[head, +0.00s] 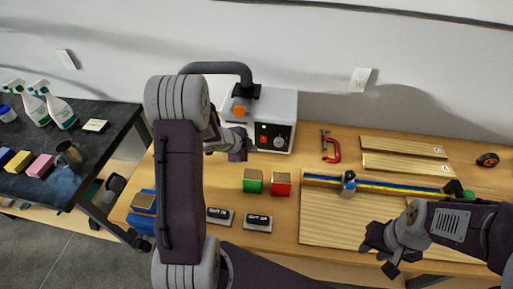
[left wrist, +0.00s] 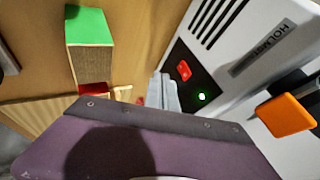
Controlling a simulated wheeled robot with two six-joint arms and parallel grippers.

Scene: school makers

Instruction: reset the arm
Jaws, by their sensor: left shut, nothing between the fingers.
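My left arm rises in the middle-left of the head view and bends over the table. My left gripper (head: 243,145) is shut and empty, close in front of the white machine (head: 275,108). In the left wrist view its fingers (left wrist: 165,95) lie beside the machine's front panel, with a red switch (left wrist: 184,70) and a lit green light (left wrist: 202,97). I cannot tell whether they touch. My right gripper (head: 384,253) hangs near the front right edge of the table, over the wooden board; its fingers are too small to judge.
The green block (head: 253,182) and red block (head: 282,184) stand mid-table. Two labelled black pads (head: 258,222) lie in front. A red clamp (head: 330,147), wooden planks (head: 403,147) and a blue-yellow bar (head: 390,187) are to the right. A dark table (head: 100,140) with spray bottles stands left.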

